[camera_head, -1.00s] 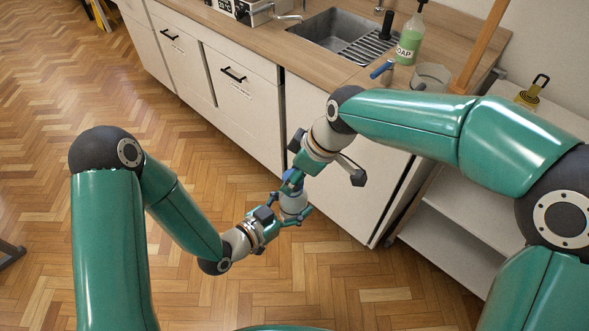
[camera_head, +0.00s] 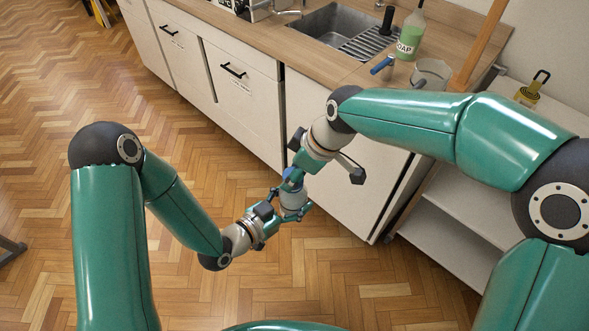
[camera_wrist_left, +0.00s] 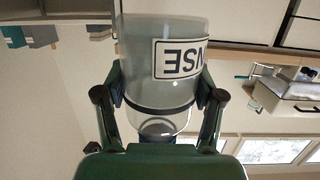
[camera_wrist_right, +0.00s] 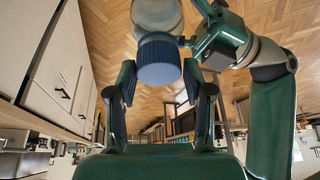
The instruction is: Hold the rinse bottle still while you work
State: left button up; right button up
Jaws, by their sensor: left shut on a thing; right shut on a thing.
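The rinse bottle (camera_head: 294,201) is a pale translucent bottle with a blue cap (camera_head: 292,175), held in the air in front of the cabinets. My left gripper (camera_head: 292,214) is shut around the bottle's body. In the left wrist view the bottle (camera_wrist_left: 150,50) stands between the fingers, with part of its label reading "NSE" upside down. My right gripper (camera_head: 294,178) comes from above and is shut on the blue cap. In the right wrist view the cap (camera_wrist_right: 158,62) sits between its fingertips, on the bottle. The fingers partly hide the bottle in the head view.
A counter (camera_head: 290,50) with a sink (camera_head: 345,30), a green soap bottle (camera_head: 409,38), a blue-handled item (camera_head: 382,65) and a clear container (camera_head: 430,72) stands behind. A shelf unit (camera_head: 465,220) is at the right. The parquet floor below is clear.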

jog(key=shift+f, duration=0.1)
jog(key=shift+f+m, duration=0.1)
jog(key=shift+m, duration=0.2)
jog(key=shift+m+t, duration=0.6)
jog(key=shift+m, duration=0.7)
jog(key=o, duration=0.7)
jog(key=shift+o, duration=0.2)
jog(key=shift+r, duration=2.3)
